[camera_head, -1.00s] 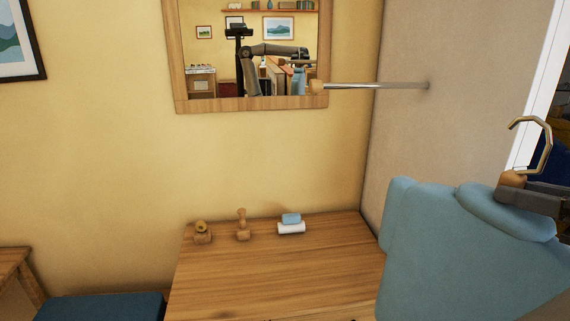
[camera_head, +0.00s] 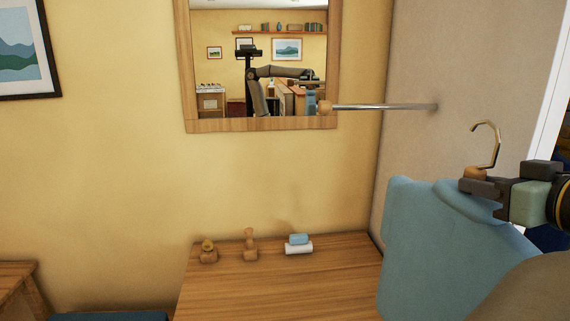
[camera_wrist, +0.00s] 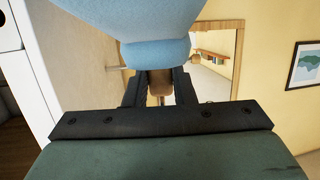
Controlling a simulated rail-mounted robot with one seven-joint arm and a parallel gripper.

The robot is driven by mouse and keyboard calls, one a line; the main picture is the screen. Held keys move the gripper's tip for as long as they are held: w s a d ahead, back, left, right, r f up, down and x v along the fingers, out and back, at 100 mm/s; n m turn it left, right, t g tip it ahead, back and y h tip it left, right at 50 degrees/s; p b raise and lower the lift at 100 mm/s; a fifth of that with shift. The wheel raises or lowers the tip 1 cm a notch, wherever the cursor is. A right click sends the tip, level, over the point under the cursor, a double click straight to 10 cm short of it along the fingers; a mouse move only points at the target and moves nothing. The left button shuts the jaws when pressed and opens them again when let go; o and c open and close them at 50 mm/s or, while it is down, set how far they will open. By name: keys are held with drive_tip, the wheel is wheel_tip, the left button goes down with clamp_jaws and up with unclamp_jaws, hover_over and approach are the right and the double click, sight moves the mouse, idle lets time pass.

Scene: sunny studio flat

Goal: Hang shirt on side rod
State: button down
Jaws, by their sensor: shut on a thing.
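The light blue shirt (camera_head: 435,245) hangs on a hanger at the right of the head view. The hanger's metal hook (camera_head: 492,142) points up above a wooden neck. My gripper (camera_head: 472,180) is shut on the wooden neck, just below the hook. In the wrist view the shirt (camera_wrist: 155,50) fills the top middle and the wooden neck (camera_wrist: 160,84) is between my fingers. The side rod (camera_head: 385,107) is a thin metal bar with a wooden knob end, reaching left from the grey side wall. The hook is to the right of the rod, apart from it.
A wooden-framed mirror (camera_head: 335,60) hangs behind the rod's knob end. Below, a wooden table (camera_head: 260,285) bears two small wooden items and rolled cloths (camera_head: 299,244). A framed picture (camera_head: 28,50) is at the left.

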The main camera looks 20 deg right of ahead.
drive_tip(key=shift+w+d+m+h+p, duration=0.35)
drive_tip(key=shift+w+p, duration=0.35)
drive_tip(key=shift+w, duration=1.3)
drive_tip(key=shift+w+d+m+h+p, duration=0.4)
drive_tip(key=shift+w+p, duration=0.35)
drive_tip(key=shift+w, duration=1.2)
drive_tip(key=shift+w+d+m+h+p, duration=0.2)
drive_tip(key=shift+w+h+p, duration=0.4)
drive_tip(key=shift+w, duration=1.4)
drive_tip(key=shift+w+r, duration=0.15)
drive_tip(key=shift+w, duration=0.15)
drive_tip(key=w, duration=0.2)
drive_tip(key=w+d+p, duration=0.1)
drive_tip(key=shift+w+y, duration=0.35)
drive_tip(key=shift+w, duration=0.05)
drive_tip(key=shift+w+d, duration=0.1)
drive_tip(key=shift+w, duration=0.65)
drive_tip(key=shift+p, duration=0.65)
